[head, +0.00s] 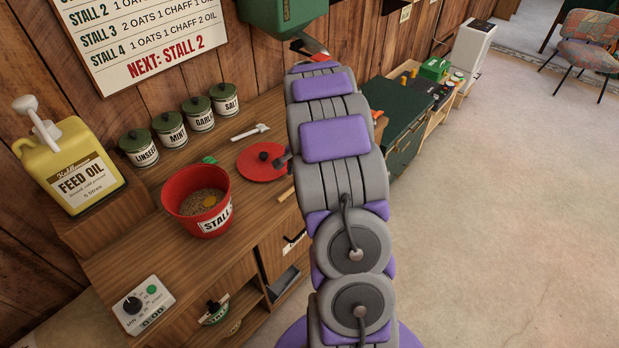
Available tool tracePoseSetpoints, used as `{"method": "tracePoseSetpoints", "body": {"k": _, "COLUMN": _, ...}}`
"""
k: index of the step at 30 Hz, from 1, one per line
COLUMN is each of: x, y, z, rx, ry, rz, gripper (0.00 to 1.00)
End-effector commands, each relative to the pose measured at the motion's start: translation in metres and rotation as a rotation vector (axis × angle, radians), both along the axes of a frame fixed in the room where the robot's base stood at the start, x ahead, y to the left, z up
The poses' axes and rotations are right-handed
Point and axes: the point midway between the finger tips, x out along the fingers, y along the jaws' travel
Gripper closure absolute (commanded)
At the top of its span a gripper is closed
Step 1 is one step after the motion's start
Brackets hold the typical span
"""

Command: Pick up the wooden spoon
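A short piece of light wood (287,195), which looks like the end of the wooden spoon, lies on the wooden counter right of the red bucket. The rest of it is hidden behind my arm. My gripper is mostly hidden behind my own arm. A small dark grey part (283,160), perhaps a fingertip of it, shows at the arm's left edge, over or beside the red lid. I cannot tell whether it is open or holds anything.
The red bucket (190,205) of feed stands on the counter (150,255), near the round red lid (258,172). A white scoop (250,132), several labelled jars (172,130) and a yellow oil jug (75,170) stand around it. Open floor (500,220) lies to the right.

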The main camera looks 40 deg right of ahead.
Motion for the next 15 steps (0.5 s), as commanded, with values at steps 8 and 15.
{"method": "tracePoseSetpoints", "body": {"k": 8, "x": 0.006, "y": 0.0, "z": -0.029, "rx": -0.003, "ry": -0.001, "rz": 0.0, "gripper": 0.52}}
{"method": "tracePoseSetpoints", "body": {"k": 15, "x": 0.017, "y": 0.001, "z": -0.056, "rx": -0.001, "ry": 0.001, "rz": 0.001, "gripper": 0.52}}
